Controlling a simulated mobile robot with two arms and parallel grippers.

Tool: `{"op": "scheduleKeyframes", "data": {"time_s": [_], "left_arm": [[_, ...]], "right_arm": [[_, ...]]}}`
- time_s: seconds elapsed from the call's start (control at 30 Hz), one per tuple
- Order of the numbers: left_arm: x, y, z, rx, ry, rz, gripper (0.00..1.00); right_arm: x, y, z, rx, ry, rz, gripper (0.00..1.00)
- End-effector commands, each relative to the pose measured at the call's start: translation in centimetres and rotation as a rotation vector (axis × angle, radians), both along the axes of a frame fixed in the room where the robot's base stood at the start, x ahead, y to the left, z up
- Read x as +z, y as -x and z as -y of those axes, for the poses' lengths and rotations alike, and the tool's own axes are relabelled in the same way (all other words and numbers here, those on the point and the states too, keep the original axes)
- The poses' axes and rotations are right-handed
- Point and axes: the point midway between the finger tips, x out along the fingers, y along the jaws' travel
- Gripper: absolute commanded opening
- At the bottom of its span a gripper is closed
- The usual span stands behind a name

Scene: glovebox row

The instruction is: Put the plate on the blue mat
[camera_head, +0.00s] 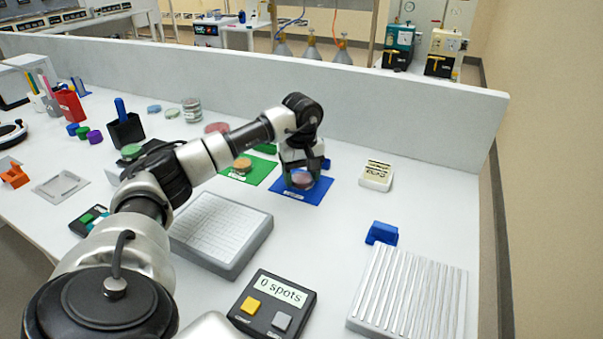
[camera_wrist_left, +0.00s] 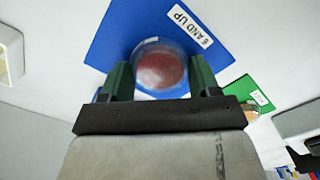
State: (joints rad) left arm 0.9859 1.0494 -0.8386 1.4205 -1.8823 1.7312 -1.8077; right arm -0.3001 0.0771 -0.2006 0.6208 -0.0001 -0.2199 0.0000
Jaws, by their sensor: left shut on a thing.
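The plate is a clear round dish with a dull red disc (camera_head: 302,181). My left gripper (camera_head: 299,174) is shut on it, over the blue mat (camera_head: 318,195) behind the middle of the bench. In the left wrist view the plate (camera_wrist_left: 160,66) sits between the two green fingers, with the blue mat (camera_wrist_left: 115,35) behind it. The mat's label reads "6 AND UP". I cannot tell whether the plate touches the mat. My right gripper is not in view.
A green mat (camera_head: 262,172) with an orange dish (camera_head: 242,166) lies to the left. A counter reading "0 spots" (camera_head: 272,304), a grey gridded pad (camera_head: 220,228) and a ribbed rack (camera_head: 412,295) are nearer. A white box (camera_head: 376,176) stands to the right.

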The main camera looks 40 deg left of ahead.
Motion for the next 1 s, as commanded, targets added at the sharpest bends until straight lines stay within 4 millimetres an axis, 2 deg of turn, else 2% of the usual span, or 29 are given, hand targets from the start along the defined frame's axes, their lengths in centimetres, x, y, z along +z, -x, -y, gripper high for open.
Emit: {"op": "scheduleKeyframes", "data": {"time_s": [0.33,0.37,0.5,0.77,0.87,1.0], "left_arm": [[-0.4,0.0,0.0,0.000,0.001,0.002,0.35],[-0.3,0.0,0.0,0.000,0.001,0.002,0.66],[-0.3,0.0,0.0,0.000,0.001,0.002,0.87],[-0.2,0.0,0.0,0.000,0.001,0.002,0.87],[0.4,0.0,0.0,0.000,0.000,0.003,0.87],[2.5,-0.1,0.0,-0.001,0.001,0.005,0.87]], "right_arm": [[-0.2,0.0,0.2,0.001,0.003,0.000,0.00],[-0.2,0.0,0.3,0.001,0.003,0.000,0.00],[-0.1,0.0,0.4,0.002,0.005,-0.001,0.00],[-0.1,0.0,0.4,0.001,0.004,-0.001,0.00],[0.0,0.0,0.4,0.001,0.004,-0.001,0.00],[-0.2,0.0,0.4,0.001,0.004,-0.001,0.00]]}}
